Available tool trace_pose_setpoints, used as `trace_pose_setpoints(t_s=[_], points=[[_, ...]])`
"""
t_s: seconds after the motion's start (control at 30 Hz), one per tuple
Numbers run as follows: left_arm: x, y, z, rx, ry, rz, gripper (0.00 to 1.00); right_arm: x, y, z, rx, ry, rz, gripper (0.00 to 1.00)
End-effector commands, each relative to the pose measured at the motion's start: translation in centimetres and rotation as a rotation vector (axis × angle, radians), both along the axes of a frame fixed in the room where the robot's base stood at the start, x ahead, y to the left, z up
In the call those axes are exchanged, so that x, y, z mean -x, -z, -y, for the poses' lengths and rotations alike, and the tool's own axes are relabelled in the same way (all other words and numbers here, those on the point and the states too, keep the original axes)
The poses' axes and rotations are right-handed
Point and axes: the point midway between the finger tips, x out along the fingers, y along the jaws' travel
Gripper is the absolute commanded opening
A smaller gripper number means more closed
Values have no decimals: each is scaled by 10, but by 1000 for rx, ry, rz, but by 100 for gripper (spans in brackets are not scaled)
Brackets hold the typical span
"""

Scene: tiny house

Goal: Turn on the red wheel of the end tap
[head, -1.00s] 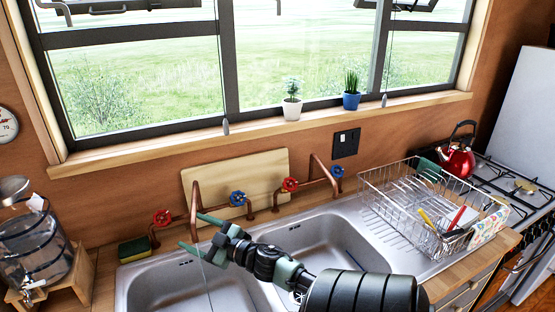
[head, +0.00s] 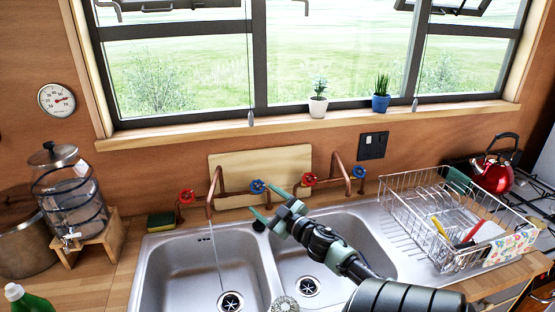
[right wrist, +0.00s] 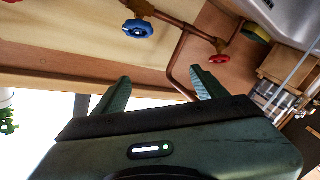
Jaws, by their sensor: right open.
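The left tap is a copper pipe with a red wheel (head: 186,196) at its left end and a blue wheel (head: 257,186) at its right. A thin water stream (head: 215,250) falls from its spout into the left basin. The right tap has another red wheel (head: 309,178) and a blue wheel (head: 358,171). My right gripper (head: 263,200) is open and empty over the back of the sink, near the left tap's blue wheel. In the right wrist view, the left tap's red wheel (right wrist: 220,58) and blue wheel (right wrist: 138,28) show beyond the open fingers. My left gripper is out of view.
A sponge (head: 161,221) lies left of the left red wheel. A wooden board (head: 285,160) leans behind the taps. A wire dish rack (head: 410,205) stands right of the sink, and a glass dispenser (head: 68,195) on its stand at left.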

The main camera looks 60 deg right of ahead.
Motion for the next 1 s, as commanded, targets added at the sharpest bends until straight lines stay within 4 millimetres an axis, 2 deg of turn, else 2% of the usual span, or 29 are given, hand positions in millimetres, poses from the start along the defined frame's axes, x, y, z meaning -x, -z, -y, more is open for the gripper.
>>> trace_pose_setpoints(t_s=[0.1, 0.3, 0.77, 0.87, 1.0], points=[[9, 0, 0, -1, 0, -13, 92, 6, -5, 15, 16, 33, -3, 72], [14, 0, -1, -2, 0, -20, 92, 10, -10, 26, 28, 60, -4, 72], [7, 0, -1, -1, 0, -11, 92, 10, -11, 28, 29, 63, -3, 72], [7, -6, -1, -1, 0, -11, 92, 10, -16, 28, 29, 63, -3, 72], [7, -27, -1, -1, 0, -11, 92, 10, -37, 28, 28, 63, -3, 72]])
